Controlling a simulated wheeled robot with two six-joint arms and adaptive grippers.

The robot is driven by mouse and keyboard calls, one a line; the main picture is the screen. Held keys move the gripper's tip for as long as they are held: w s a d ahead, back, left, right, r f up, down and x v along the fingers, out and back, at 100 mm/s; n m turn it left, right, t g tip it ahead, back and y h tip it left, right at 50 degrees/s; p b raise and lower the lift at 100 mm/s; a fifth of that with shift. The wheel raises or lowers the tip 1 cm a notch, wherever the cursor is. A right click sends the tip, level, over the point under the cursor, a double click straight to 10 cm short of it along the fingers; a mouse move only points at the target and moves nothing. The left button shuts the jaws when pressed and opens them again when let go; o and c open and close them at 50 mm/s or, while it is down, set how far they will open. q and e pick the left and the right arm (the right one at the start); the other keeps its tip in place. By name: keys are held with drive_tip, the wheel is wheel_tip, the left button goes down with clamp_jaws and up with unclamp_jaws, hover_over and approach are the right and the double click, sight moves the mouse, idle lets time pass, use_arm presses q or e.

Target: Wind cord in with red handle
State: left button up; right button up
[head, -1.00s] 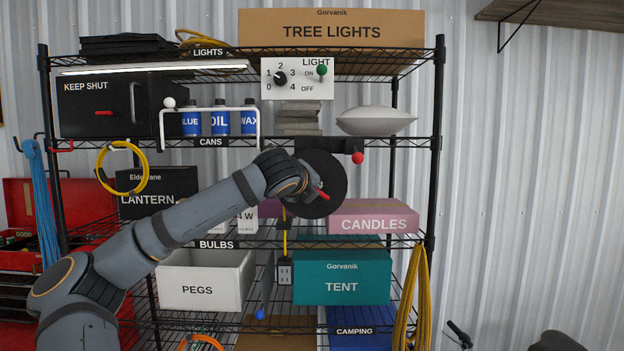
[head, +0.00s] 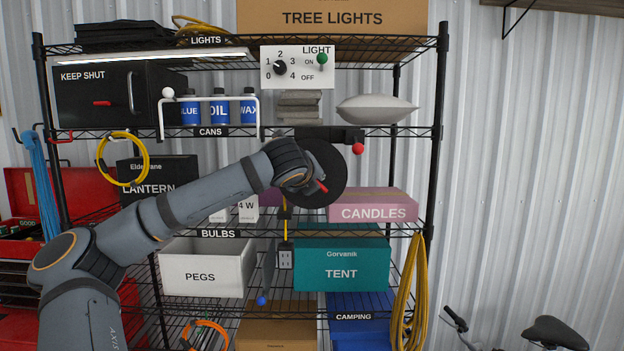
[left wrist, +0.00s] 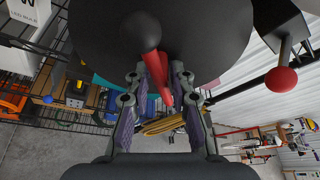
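The black reel (head: 332,165) is a round disc hung below the CANS shelf. Its red handle (head: 321,187) sticks out just past my left gripper (head: 298,183). In the left wrist view the red handle (left wrist: 154,72) runs between the two fingers of my left gripper (left wrist: 158,75), which close in on it from both sides near their tips. The disc (left wrist: 205,35) fills the top of that view. The yellow cord (head: 285,215) hangs below the reel, with a socket box (head: 286,258) at its lower end. My right gripper is not in view.
A lever with a red ball (head: 358,149) sits just right of the reel. The CANDLES box (head: 400,198), TENT box (head: 365,247) and PEGS bin (head: 200,276) stand on shelves below. A blue-ended lever (head: 262,301) hangs low. Open floor and a bicycle (head: 555,332) lie to the right.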

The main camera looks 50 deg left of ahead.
sight(315, 140)
use_arm(q)
drive_tip(key=shift+o, duration=0.9)
drive_tip(key=shift+r, duration=0.1)
drive_tip(key=shift+a+r, duration=0.1)
drive_tip(key=shift+a+r, duration=0.1)
drive_tip(key=shift+r, duration=0.1)
drive_tip(key=r, duration=0.9)
drive_tip(key=shift+s+d+r, duration=0.15)
drive_tip(key=shift+d+r, duration=0.2)
drive_tip(key=shift+d, duration=0.05)
drive_tip(key=shift+w+a+f, duration=0.2)
drive_tip(key=shift+a, duration=0.15)
drive_tip(key=shift+r, duration=0.1)
drive_tip(key=s+d+r+p, duration=0.4)
drive_tip(key=s+d+p, duration=0.1)
drive_tip(key=d, duration=0.4)
drive_tip(key=shift+s+d+r+p, duration=0.15)
drive_tip(key=shift+s+r+p, duration=0.15)
drive_tip(key=shift+s, duration=0.6)
